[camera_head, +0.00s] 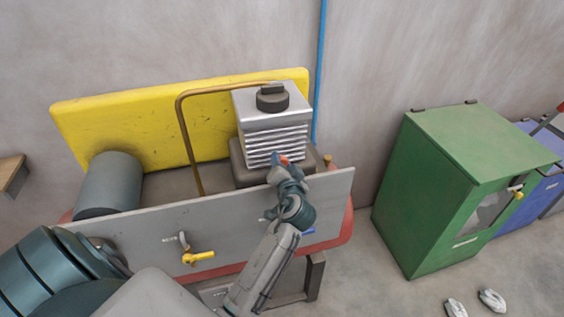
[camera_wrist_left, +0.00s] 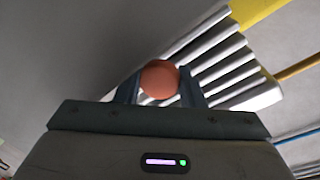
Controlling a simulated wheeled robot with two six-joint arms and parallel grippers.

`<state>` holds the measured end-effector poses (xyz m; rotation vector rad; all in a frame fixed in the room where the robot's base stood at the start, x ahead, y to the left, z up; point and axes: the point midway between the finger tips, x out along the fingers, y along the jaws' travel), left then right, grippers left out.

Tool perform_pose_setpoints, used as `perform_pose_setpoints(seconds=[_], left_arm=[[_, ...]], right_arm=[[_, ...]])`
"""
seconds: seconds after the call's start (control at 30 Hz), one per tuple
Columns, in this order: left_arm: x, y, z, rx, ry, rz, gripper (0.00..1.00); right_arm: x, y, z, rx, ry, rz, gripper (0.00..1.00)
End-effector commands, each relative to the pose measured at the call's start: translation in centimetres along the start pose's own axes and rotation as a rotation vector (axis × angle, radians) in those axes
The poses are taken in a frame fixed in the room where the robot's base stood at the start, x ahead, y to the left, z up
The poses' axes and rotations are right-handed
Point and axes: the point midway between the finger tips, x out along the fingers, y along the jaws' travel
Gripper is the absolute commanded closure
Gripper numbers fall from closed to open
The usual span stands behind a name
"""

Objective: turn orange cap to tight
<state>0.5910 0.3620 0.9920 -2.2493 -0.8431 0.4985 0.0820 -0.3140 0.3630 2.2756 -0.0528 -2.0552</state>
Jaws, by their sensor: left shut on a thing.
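The orange cap (camera_wrist_left: 159,79) sits between the two fingers of my left gripper (camera_wrist_left: 160,90) in the left wrist view. The fingers are shut on it, one on each side. In the head view my left gripper (camera_head: 284,164) is at the lower front of the ribbed grey block, and only a small bit of the orange cap (camera_head: 284,159) shows there. What the cap is mounted on is hidden behind the gripper. My right gripper is not in view.
The ribbed block (camera_head: 272,119) carries a dark knob (camera_head: 272,97) on top. A grey panel (camera_head: 145,240) with a yellow-handled valve (camera_head: 198,257) stands in front. A yellow panel (camera_head: 120,119) is behind. A green cabinet (camera_head: 400,195) stands at right, with bare floor between.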

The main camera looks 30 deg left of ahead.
Motion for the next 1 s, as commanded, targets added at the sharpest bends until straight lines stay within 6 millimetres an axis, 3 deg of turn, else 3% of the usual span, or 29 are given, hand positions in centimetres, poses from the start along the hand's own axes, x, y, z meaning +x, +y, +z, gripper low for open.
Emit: perform_pose_setpoints(seconds=[0.37,0.4,0.47,1.0], left_arm=[[0.02,0.15,0.17,0.007,-0.004,0.002,0.87],[0.02,0.15,0.17,0.007,-0.004,0.002,0.57],[0.02,0.15,0.17,0.006,-0.004,0.002,0.45],[-0.01,0.39,0.39,0.007,-0.008,0.006,0.45]], right_arm=[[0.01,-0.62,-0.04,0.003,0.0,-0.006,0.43],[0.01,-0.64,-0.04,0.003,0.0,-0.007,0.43],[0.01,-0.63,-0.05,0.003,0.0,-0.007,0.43],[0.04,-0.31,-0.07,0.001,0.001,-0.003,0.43]])
